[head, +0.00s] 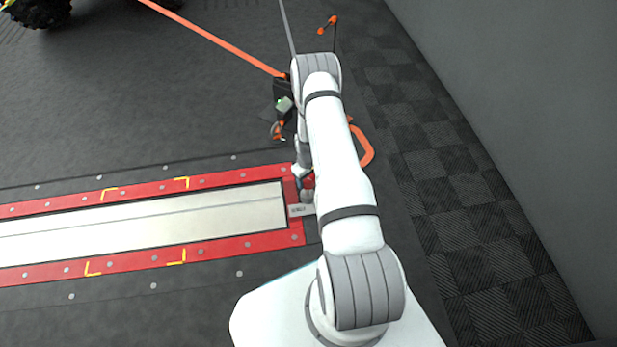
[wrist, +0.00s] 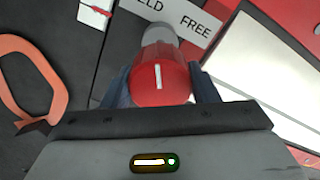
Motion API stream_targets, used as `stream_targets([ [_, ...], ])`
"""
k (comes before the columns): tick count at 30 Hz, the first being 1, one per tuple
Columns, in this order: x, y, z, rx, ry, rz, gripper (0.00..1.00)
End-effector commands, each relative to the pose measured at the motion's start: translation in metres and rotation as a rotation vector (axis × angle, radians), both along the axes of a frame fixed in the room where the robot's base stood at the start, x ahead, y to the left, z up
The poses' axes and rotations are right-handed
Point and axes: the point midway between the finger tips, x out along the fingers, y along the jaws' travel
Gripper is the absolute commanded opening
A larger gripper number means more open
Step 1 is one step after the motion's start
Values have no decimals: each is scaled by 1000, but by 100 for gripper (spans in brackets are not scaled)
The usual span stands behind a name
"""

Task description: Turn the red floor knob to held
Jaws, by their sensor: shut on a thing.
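The red floor knob (wrist: 160,82) is in the middle of the wrist view, with a short white line on its face. The line runs nearly straight up and down in that picture. My gripper (wrist: 158,88) has one dark finger on each side of the knob and is shut on it. Behind the knob is a pale label plate (wrist: 190,22) reading "ELD", its first letter hidden, and "FREE" to the right. In the head view a bit of the knob (head: 309,181) shows beside my arm, which hides most of it and my fingertips. The label plate also shows there (head: 301,210).
An orange loop (head: 364,148) lies on the floor right of my arm. An orange strap (head: 215,38) runs from the upper left to a dark fixture. A grey wall (head: 530,100) stands at right.

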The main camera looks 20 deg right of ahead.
Motion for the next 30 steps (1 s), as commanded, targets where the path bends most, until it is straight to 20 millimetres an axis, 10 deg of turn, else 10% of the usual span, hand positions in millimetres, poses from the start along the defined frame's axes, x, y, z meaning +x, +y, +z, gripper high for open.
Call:
stream_targets([
  [30, -3, 0, -1, 2, 6, 255, 31],
])
